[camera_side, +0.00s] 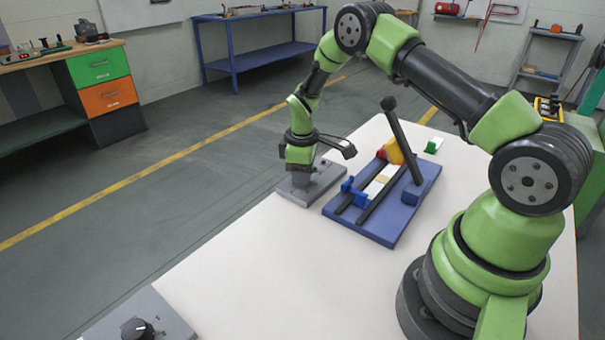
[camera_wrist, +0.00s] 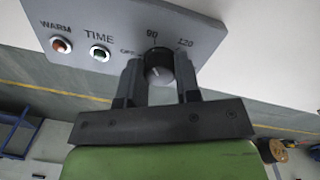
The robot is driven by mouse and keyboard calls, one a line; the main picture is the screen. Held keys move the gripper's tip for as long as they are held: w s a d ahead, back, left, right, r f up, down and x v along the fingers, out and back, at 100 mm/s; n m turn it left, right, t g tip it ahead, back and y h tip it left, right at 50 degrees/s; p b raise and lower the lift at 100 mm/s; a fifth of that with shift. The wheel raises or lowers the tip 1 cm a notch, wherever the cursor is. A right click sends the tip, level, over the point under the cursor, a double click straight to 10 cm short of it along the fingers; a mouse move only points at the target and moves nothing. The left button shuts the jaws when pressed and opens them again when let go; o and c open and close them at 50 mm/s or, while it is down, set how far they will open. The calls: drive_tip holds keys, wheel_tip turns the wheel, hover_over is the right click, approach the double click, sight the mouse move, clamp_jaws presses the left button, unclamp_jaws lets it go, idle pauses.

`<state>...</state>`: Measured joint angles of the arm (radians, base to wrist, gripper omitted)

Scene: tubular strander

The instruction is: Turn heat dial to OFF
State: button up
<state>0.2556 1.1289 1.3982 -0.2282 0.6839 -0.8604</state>
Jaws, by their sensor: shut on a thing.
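The heat dial (camera_wrist: 158,68) is a dark round knob with a lighter face, on a grey panel (camera_wrist: 60,18) marked OFF, 90 and 120. My gripper (camera_wrist: 160,78) is shut on this dial in the wrist view, one finger on each side. A small pale mark shows low on the dial's face; I cannot tell its exact setting. OFF is printed left of the dial, partly hidden by a finger. In the side view my gripper (camera_side: 300,176) reaches down to a grey control box (camera_side: 325,183), and the dial is hidden there.
The panel carries a red WARM lamp (camera_wrist: 62,45) and a green TIME lamp (camera_wrist: 100,54). A blue fixture (camera_side: 385,230) with a black lever (camera_side: 402,140) stands right of the box. Another grey box (camera_side: 165,312) with a black knob (camera_side: 137,328) is at the near left. The white table between is clear.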

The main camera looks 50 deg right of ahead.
drive_tip(key=n, duration=0.5)
drive_tip(key=shift+n, duration=2.6)
drive_tip(key=o, duration=0.9)
drive_tip(key=shift+r, duration=0.1)
wheel_tip(320, 180, up, 10)
drive_tip(key=shift+s+f, duration=0.1)
drive_tip(key=shift+s, duration=0.05)
